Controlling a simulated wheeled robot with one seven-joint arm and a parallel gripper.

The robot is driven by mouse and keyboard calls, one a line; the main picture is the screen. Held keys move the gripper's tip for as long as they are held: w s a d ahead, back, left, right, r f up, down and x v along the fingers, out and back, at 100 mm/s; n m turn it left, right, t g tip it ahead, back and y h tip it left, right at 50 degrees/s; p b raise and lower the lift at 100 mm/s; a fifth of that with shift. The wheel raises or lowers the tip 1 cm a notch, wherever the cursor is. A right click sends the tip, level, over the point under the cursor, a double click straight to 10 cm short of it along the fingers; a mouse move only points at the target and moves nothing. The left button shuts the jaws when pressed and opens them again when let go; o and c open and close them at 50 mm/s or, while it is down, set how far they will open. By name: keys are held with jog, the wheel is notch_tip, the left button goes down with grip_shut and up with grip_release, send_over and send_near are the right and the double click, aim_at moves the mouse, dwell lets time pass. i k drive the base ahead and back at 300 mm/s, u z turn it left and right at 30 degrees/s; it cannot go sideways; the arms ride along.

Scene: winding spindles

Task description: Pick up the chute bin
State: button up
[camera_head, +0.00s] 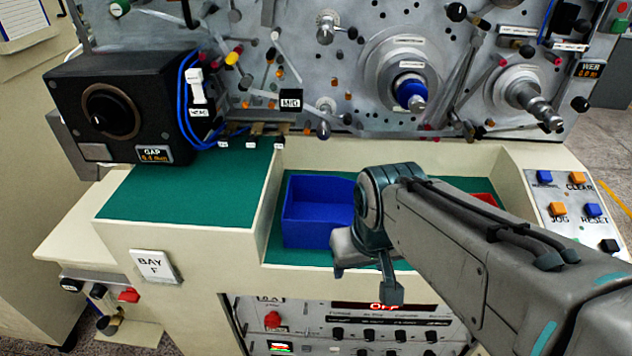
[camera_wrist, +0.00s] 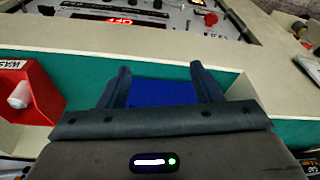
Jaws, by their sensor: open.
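The chute bin is most likely the blue open-topped bin (camera_head: 305,222), which sits on the green surface of the recessed bay below the machine panel. My arm hides its right part in the head view. In the wrist view the blue bin (camera_wrist: 163,93) shows between the two fingers of my gripper (camera_wrist: 160,70). The fingers are apart, one towards each side of the blue area. I cannot tell whether they touch the bin. In the head view my gripper (camera_head: 385,285) is at the bin's front right, mostly hidden by my wrist.
A red bin (camera_wrist: 30,92) marked WASTE holds a white spool in the wrist view; part of it (camera_head: 484,198) shows behind my arm. Cream walls (camera_head: 262,215) border the bay. A black gauge box (camera_head: 120,105) stands left. A button panel (camera_head: 570,205) is right.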

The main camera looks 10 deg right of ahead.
aim_at(314, 205)
jog(key=z, duration=3.2)
jog(key=k, duration=1.05)
jog(key=u, duration=2.1)
